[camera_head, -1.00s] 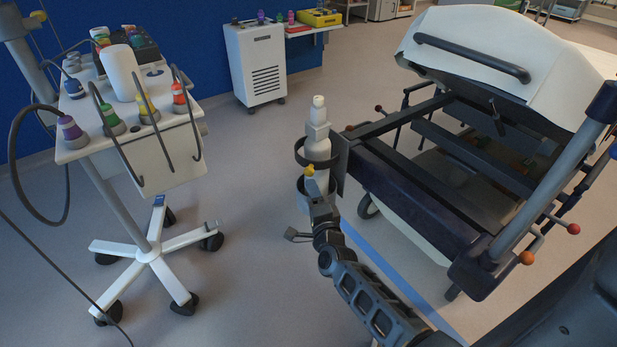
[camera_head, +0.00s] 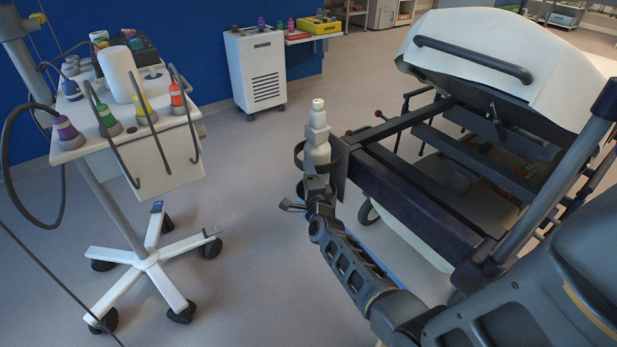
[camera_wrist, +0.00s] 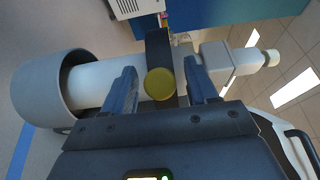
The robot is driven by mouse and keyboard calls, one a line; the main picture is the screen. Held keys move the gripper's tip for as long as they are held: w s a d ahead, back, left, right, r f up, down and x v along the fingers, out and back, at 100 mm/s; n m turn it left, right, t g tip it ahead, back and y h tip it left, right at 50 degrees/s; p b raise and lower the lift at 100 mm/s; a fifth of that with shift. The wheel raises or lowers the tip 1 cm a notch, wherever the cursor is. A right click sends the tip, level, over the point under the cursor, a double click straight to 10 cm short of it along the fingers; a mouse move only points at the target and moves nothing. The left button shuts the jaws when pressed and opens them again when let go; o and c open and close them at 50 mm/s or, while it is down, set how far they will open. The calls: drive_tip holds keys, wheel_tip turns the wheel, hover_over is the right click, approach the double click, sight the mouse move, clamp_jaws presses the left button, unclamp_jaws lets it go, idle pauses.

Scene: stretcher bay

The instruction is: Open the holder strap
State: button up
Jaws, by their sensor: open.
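A white bottle (camera_head: 317,140) stands upright in a holder on the stretcher's end. The dark holder strap (camera_head: 298,154) passes around it. In the wrist view the bottle (camera_wrist: 92,82) lies sideways across the picture, its lower end in a grey cup (camera_wrist: 40,98). The dark strap (camera_wrist: 158,46) crosses it and carries a round yellow knob (camera_wrist: 160,84). My gripper (camera_wrist: 162,70) is open, with one finger on each side of the knob. Gaps show between knob and fingers. In the head view my gripper (camera_head: 317,180) hides the knob and the cup.
The stretcher frame (camera_head: 420,200) is close on the right, with a white raised backrest (camera_head: 500,55). A wheeled trolley (camera_head: 165,150) with bottles and hanging hooks stands on the left. A white cabinet (camera_head: 256,70) is at the back. The floor between trolley and holder is clear.

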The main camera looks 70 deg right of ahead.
clamp_jaws()
idle(0.4)
